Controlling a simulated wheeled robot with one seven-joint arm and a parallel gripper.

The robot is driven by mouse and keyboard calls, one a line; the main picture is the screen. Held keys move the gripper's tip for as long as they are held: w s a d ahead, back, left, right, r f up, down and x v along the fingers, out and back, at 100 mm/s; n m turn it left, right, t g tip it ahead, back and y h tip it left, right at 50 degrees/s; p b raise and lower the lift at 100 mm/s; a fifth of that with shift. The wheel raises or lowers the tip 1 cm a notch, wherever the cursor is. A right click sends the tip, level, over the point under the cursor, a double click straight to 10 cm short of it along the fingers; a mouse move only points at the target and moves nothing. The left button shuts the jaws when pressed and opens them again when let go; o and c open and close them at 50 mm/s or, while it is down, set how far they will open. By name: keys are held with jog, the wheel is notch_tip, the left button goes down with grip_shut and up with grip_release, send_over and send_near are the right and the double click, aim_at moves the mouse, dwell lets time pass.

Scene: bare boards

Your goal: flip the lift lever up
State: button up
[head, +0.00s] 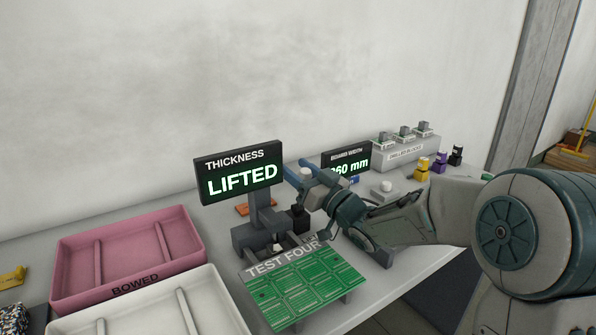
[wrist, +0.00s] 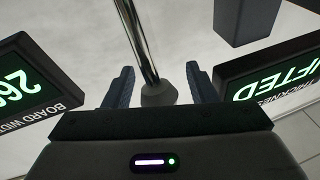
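The thickness gauge's display (head: 240,173) reads LIFTED; its corner shows at the right of the wrist view (wrist: 275,82). In the wrist view the lift lever (wrist: 138,38) is a shiny metal rod with a grey conical end piece (wrist: 159,95). That end lies between the two fingers of my gripper (wrist: 160,85), with a gap on either side. My gripper is open. In the head view my gripper (head: 303,172) is raised beside the gauge, right of its display. A grey end piece shows between its blue fingers; the rod is mostly hidden there.
A green circuit panel (head: 305,290) lies in front of the gauge, by a TEST FOUR label. A pink tray (head: 125,245) marked BOWED and a white tray (head: 150,310) are at left.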

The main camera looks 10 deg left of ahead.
jog(key=s+d, duration=0.7)
jog(key=d, duration=0.3)
jog(key=shift+s+d+f, duration=0.15)
jog(key=shift+s+d, duration=0.15)
jog(key=shift+d, duration=0.1)
